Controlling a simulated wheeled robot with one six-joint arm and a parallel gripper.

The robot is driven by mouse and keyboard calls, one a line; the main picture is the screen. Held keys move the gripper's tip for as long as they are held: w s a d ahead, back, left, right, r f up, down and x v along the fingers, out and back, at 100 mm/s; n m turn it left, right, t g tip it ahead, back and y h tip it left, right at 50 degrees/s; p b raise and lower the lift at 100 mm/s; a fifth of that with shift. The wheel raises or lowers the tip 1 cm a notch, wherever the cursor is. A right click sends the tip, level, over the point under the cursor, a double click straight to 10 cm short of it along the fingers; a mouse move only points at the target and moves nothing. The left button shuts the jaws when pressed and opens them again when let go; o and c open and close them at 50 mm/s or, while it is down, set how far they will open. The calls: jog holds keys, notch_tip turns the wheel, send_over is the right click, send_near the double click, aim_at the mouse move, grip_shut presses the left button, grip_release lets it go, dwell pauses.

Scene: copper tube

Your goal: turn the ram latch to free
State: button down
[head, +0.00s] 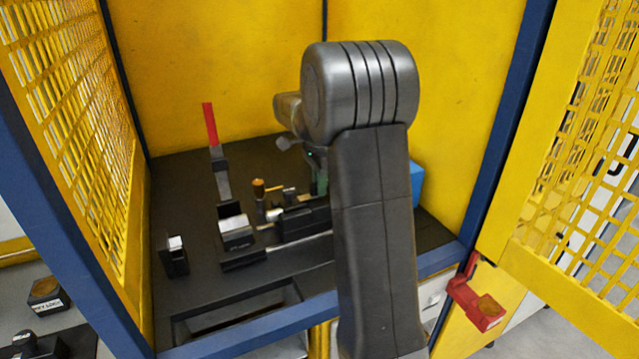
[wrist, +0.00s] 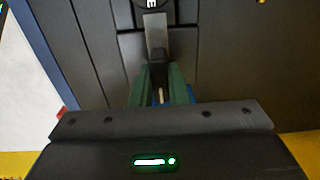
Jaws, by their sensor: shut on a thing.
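In the wrist view, my gripper (wrist: 161,78) has its two green fingers closed on the dark end of a small lever, which I take to be the ram latch (wrist: 156,34). A flat grey metal bar runs from that dark end up to a black round part whose visible lettering ends in "E". The full label is cut off at the top edge. In the head view, my gripper (head: 319,171) shows only as a bit of green beside my arm. The latch is hidden there behind my arm, so I cannot tell its position from that view.
A lever with a red handle (head: 210,125) stands upright at the back left of the dark bench (head: 185,205). A black clamp block (head: 238,236) and a small post (head: 174,256) stand left of my arm. Yellow mesh guards flank the cell. A red bracket (head: 478,300) is at front right.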

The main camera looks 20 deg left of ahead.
jog(key=n+p, duration=0.2)
jog(key=n, duration=0.1)
jog(key=shift+r+n, duration=0.15)
jog(key=shift+n, duration=0.15)
jog(key=n+p, duration=0.1)
jog(key=n, duration=0.4)
jog(key=shift+n+p, duration=0.3)
jog(key=n+p, duration=0.1)
jog(key=n, duration=0.3)
jog(key=shift+n, duration=2.3)
jog(key=c, duration=1.4)
grip_release()
